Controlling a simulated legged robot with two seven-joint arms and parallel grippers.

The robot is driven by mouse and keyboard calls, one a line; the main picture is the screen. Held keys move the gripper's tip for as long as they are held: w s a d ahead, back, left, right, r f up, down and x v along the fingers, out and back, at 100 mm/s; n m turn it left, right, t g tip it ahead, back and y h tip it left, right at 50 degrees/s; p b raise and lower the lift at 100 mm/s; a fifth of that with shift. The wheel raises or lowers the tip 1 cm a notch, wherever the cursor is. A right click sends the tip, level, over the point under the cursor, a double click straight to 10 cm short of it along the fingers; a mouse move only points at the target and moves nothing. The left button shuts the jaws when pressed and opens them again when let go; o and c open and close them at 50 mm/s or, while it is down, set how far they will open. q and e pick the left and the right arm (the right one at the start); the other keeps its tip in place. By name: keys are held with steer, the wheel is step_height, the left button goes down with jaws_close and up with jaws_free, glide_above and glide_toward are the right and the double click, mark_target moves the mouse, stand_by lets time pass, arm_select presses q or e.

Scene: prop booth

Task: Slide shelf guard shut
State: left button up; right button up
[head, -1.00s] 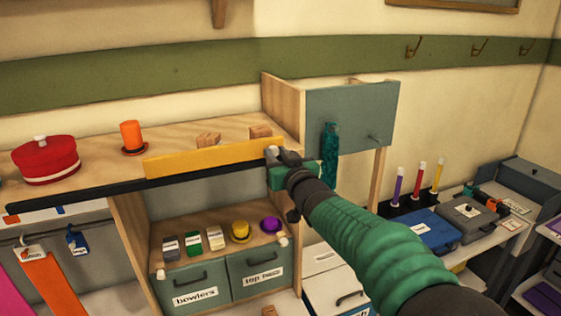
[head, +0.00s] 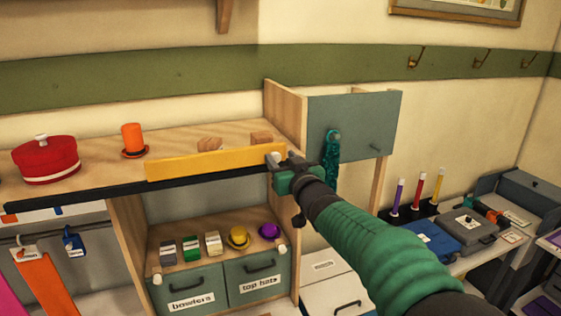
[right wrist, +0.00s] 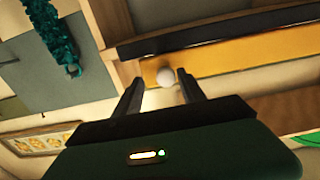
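The shelf guard (head: 205,164) is a long yellow panel along the front edge of the upper shelf, in front of two small wooden blocks. A white round knob (right wrist: 165,77) sits near its right end. My right gripper (head: 281,162) is at that end. In the right wrist view its two dark fingers (right wrist: 158,80) are spread, with the knob between and just beyond the tips and visible gaps on both sides. The gripper partly hides the knob in the head view. My left gripper is not in view.
A red hat (head: 46,159) and an orange top hat (head: 133,140) stand left on the wooden shelf. A grey-green box (head: 350,120) with a hanging teal scarf (head: 332,160) is close to the right of my gripper. Drawers and small hats are below.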

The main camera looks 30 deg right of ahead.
steer(key=shift+a, duration=0.1)
steer(key=shift+s+a+f+b, duration=0.1)
steer(key=shift+s+a+b, duration=0.05)
steer(key=shift+s+b, duration=0.15)
steer(key=p+v, duration=0.8)
steer(key=v, duration=0.8)
steer(key=shift+d, duration=0.25)
steer(key=shift+s+f, duration=0.1)
